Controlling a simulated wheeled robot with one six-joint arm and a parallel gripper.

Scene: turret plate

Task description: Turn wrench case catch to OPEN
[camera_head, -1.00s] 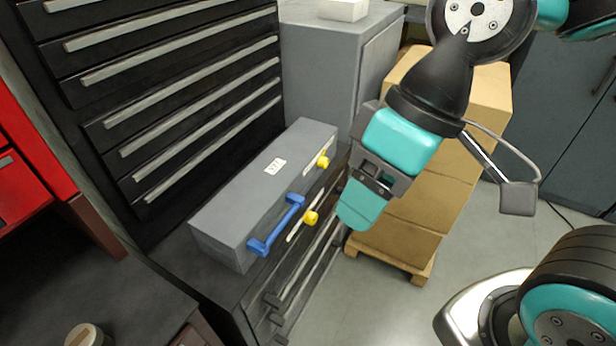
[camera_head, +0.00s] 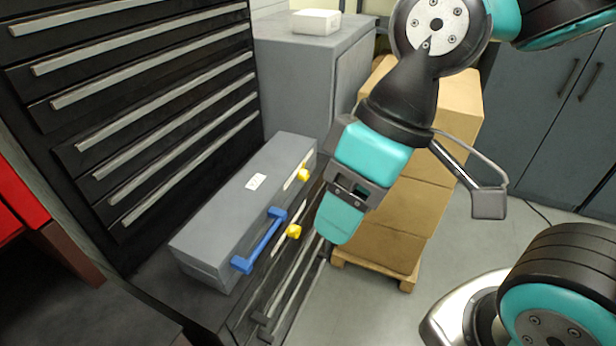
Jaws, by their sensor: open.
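The grey wrench case (camera_head: 225,205) lies on a dark low cabinet, with a white label (camera_head: 256,181) on its lid. A blue handle (camera_head: 259,241) is on its front. Two yellow catches sit on the front, each by a pale strip: the near catch (camera_head: 293,231) just right of the handle, the far catch (camera_head: 304,175) toward the far end. Which way each catch is turned is too small to tell. My gripper (camera_head: 333,236) is open and points down, in front of the case and to the right of the near catch, apparently apart from it. Nothing shows between its fingers.
A black drawer cabinet (camera_head: 130,110) with several long pulls stands behind the case. A grey cabinet (camera_head: 315,75) bears a white box (camera_head: 316,21). Cardboard boxes (camera_head: 405,205) on a pallet stand behind my gripper. Grey floor (camera_head: 460,240) is clear at right.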

